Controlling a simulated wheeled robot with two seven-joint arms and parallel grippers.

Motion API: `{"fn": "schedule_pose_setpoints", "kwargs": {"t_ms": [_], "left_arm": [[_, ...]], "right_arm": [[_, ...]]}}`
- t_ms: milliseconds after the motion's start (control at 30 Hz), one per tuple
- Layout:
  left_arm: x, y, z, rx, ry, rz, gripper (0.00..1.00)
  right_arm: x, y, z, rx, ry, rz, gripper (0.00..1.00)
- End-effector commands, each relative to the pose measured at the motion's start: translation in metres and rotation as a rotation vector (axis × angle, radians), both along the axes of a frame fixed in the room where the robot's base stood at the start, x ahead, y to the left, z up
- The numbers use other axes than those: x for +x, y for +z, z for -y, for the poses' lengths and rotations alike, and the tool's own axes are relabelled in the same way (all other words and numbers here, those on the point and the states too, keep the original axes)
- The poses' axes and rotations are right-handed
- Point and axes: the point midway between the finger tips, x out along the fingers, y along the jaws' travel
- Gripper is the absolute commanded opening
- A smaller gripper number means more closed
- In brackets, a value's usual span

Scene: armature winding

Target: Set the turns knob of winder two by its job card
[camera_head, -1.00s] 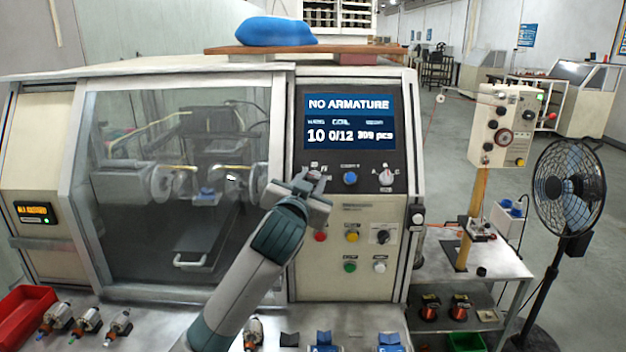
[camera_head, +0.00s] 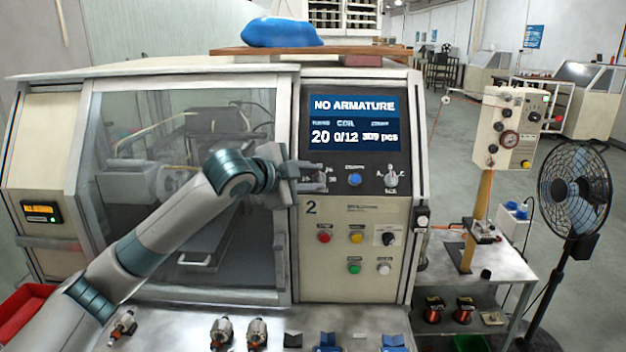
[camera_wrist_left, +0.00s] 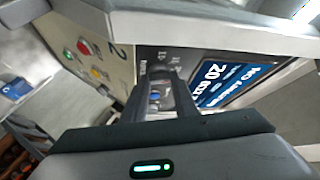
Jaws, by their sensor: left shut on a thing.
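Winder two (camera_head: 350,270) stands in front of me, marked with a 2 on its cream control panel. Its screen (camera_head: 353,120) reads NO ARMATURE, with 20, 0/12 and 309 pcs. My left gripper (camera_head: 320,178) reaches in from the left, level, at the left knob of the dark strip under the screen. It is shut on the turns knob, which its fingers mostly hide in the head view. In the wrist view the left gripper (camera_wrist_left: 160,88) points at the dark strip, with the screen (camera_wrist_left: 225,85) to its right. I cannot read a job card.
A blue button (camera_head: 354,180) and a selector knob (camera_head: 391,180) sit right of the gripper. Red, yellow, green and white buttons lie below. The winder's glass door (camera_head: 120,240) is behind my arm. Armatures (camera_head: 221,332) stand on the front bench.

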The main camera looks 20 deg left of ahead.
Motion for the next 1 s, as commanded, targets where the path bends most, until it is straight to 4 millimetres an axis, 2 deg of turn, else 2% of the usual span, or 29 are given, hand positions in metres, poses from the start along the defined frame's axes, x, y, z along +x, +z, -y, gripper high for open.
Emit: {"fn": "schedule_pose_setpoints", "kwargs": {"t_ms": [1000], "left_arm": [[0.0090,0.0127,0.0029,0.757,-0.557,-0.218,0.04]], "right_arm": [[0.0002,0.0000,0.0005,-0.001,0.000,0.000,0.00]]}}
